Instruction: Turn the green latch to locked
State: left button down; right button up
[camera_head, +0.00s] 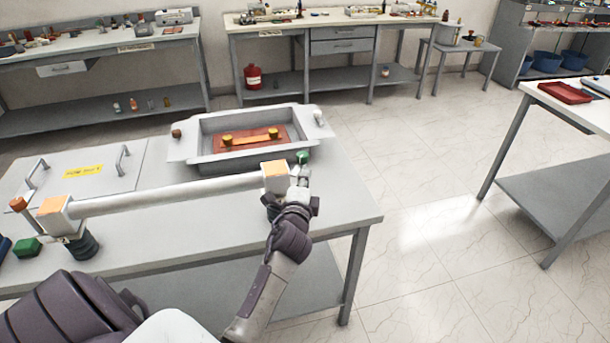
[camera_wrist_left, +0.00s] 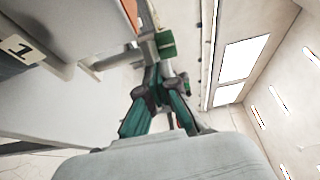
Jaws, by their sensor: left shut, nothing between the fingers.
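The green latch (camera_head: 303,157) is a small green knob at the right end of the white bar (camera_head: 170,193), beside the orange-topped end block (camera_head: 274,168). My left gripper (camera_head: 300,178) is just in front of it, with fingers pointing at it. In the left wrist view the green latch (camera_wrist_left: 165,43) is right at the tips of my left gripper (camera_wrist_left: 161,72), whose fingers meet with nothing held. I cannot tell whether the tips touch the latch. My right gripper is not in view.
A grey open box (camera_head: 190,137) with a red-brown plate stands behind the bar on the table (camera_head: 340,212). A flat grey lid (camera_head: 125,180) with two handles lies at left. A green block (camera_head: 27,247) sits at the left end.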

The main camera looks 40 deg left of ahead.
pick_arm(q)
jog(key=a+h+p, duration=0.1)
jog(key=s+a+m+h+p, duration=0.1)
jog(key=shift+s+a+t+p, duration=0.15)
jog(key=shift+t+p, duration=0.25)
dwell(0.3)
